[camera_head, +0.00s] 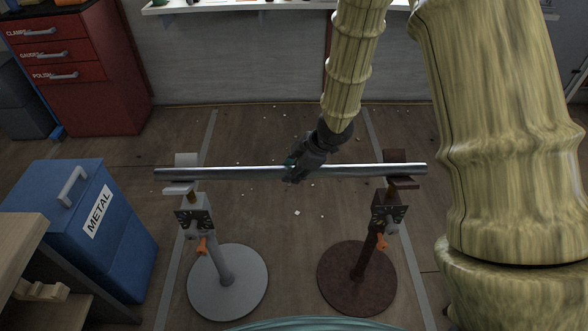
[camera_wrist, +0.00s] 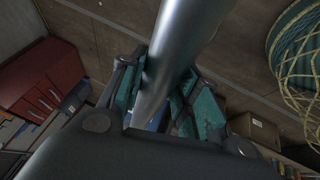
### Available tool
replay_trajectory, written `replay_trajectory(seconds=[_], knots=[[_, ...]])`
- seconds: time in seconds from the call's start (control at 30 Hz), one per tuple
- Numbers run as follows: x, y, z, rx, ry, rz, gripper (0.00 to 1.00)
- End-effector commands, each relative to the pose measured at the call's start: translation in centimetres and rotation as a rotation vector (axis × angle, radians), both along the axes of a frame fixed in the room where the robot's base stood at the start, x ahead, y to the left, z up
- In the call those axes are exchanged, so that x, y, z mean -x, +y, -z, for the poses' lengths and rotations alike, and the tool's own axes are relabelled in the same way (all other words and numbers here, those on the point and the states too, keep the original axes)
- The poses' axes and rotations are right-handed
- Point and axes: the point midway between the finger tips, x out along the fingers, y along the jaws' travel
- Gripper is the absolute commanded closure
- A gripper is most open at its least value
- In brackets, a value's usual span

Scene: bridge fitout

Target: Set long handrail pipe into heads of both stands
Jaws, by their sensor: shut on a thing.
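The long handrail pipe (camera_head: 235,173) is a shiny steel tube lying level across the picture in the head view. My gripper (camera_head: 298,172) is shut on the pipe near its middle. The wrist view shows the pipe (camera_wrist: 180,60) running between my gripper's teal-padded fingers (camera_wrist: 160,95). The grey stand (camera_head: 225,268) is on the left and the dark brown stand (camera_head: 362,262) on the right. The pipe passes over the left head (camera_head: 187,159) and the right head (camera_head: 404,183), with both ends overhanging. I cannot tell whether it rests in the heads or hovers just above them.
A blue METAL bin (camera_head: 85,225) stands left of the grey stand, with a wooden shelf unit (camera_head: 22,245) in front. A red drawer cabinet (camera_head: 75,65) is at the back left. The floor (camera_head: 297,235) between the stands is clear apart from small scraps.

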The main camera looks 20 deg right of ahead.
Motion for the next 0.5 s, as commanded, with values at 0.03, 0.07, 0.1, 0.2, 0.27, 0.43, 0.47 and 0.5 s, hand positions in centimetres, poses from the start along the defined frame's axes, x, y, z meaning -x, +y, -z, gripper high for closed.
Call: replay_trajectory(seconds=[0.03,0.07,0.1,0.2,0.27,0.43,0.47,0.5], knots=[[-0.05,0.01,-0.09,-0.001,-0.001,0.0,1.0],[-0.05,0.01,-0.09,0.0,-0.002,-0.001,1.0],[-0.05,0.01,-0.09,0.0,-0.002,-0.001,1.0],[-0.05,0.01,-0.09,0.0,-0.002,-0.001,1.0],[-0.05,0.01,-0.1,0.0,-0.002,-0.001,1.0],[-0.05,0.01,-0.1,0.0,-0.002,-0.001,0.55],[-0.05,0.01,-0.1,0.0,-0.002,-0.001,0.5],[-0.04,0.01,-0.09,0.0,-0.002,-0.001,0.43]])
